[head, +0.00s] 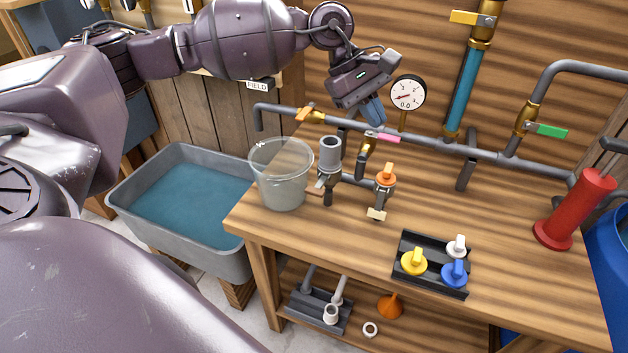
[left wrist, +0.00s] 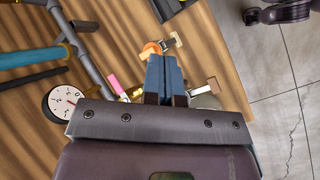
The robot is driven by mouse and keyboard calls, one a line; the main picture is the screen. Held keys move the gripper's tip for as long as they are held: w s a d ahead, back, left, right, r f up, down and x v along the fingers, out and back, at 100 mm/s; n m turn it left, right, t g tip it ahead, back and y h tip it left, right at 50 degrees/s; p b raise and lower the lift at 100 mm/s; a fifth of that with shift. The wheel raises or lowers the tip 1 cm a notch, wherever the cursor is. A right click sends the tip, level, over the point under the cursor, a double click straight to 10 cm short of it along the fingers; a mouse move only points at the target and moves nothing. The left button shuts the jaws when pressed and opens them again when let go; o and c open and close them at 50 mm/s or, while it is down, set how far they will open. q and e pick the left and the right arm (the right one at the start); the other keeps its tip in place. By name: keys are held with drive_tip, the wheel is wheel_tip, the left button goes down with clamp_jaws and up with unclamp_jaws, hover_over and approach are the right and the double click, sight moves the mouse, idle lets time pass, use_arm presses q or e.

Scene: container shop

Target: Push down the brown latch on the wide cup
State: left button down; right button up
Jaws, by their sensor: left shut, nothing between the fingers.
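The wide cup (head: 281,176) is a clear, upright, bucket-like cup at the table's left corner. A brown latch (head: 315,191) sticks out low beside its right side, by the grey pipe fitting. In the left wrist view a brown tab (left wrist: 200,88), likely this latch, shows right of the fingers, with the cup mostly hidden behind my gripper body. My left gripper (head: 375,113) is above the pipework, right of and farther back than the cup, apart from the latch. Its blue fingers (left wrist: 166,78) are together and empty. My right gripper is not in view.
A grey pipe fitting (head: 330,152) and an orange-handled valve (head: 386,174) stand right of the cup. A pressure gauge (head: 408,93) is near my left gripper. A black tray (head: 432,263) holds coloured valve caps. A water tub (head: 185,208) stands left of the table.

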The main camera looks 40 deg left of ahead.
sight(315, 190)
use_arm(q)
drive_tip(key=s+a+f+m+g+y, duration=0.2)
drive_tip(key=s+a+f+m+y, duration=0.1)
drive_tip(key=a+m+y, duration=0.3)
drive_tip(key=a+m, duration=0.2)
drive_tip(key=a, duration=0.1)
drive_tip(key=shift+a+f+m+y, duration=0.3)
drive_tip(key=shift+f+m, duration=0.1)
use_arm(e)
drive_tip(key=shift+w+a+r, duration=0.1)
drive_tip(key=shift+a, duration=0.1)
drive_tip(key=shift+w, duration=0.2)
use_arm(q)
drive_tip(key=f, duration=0.4)
drive_tip(key=s+f, duration=0.1)
drive_tip(key=f, duration=0.3)
drive_tip(key=f+p, duration=0.1)
drive_tip(key=f, duration=0.3)
drive_tip(key=shift+s+d+f, duration=0.25)
drive_tip(key=shift+s+f, duration=0.05)
drive_tip(key=shift+f, duration=0.1)
drive_tip(key=shift+s+f, duration=0.1)
drive_tip(key=shift+f, duration=0.5)
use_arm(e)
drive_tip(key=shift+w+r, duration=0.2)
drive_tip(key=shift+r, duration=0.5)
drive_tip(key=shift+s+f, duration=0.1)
